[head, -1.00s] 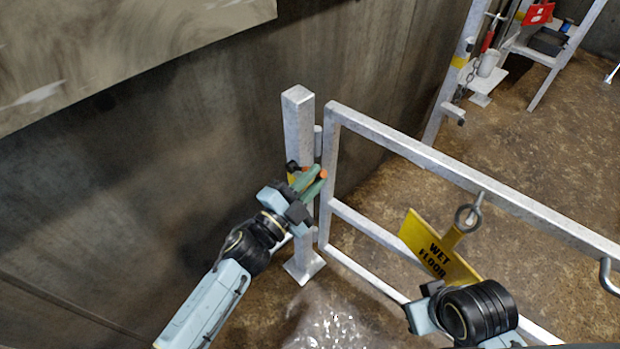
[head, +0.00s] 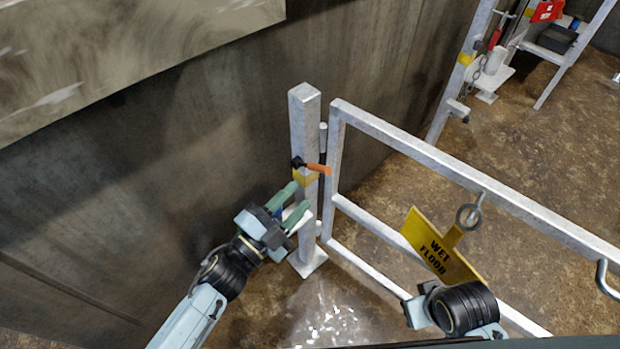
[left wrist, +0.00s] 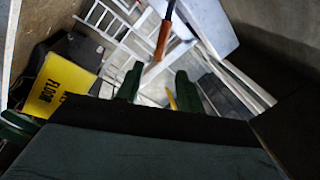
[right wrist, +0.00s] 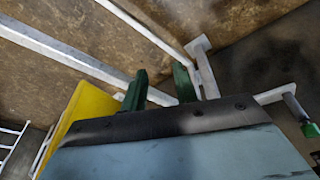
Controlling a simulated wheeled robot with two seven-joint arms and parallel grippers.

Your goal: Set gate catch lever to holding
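The gate catch lever has an orange handle (head: 318,169) on a black pivot, mounted on the grey post (head: 304,130) above a yellow patch. In the head view the handle points right, across the gap toward the gate (head: 336,165). It also shows in the left wrist view as an orange grip (left wrist: 163,40) beyond the fingertips. My left gripper (head: 294,202), with green fingers, is open and empty, below and left of the handle and apart from it. My right gripper (right wrist: 160,90) is open and empty in the right wrist view; its fingers are hidden in the head view.
A yellow wet floor sign (head: 440,248) hangs from a ring on the gate, close to my right arm. A concrete wall (head: 200,130) stands behind the post. A white stand with a red box (head: 547,10) is at the back right.

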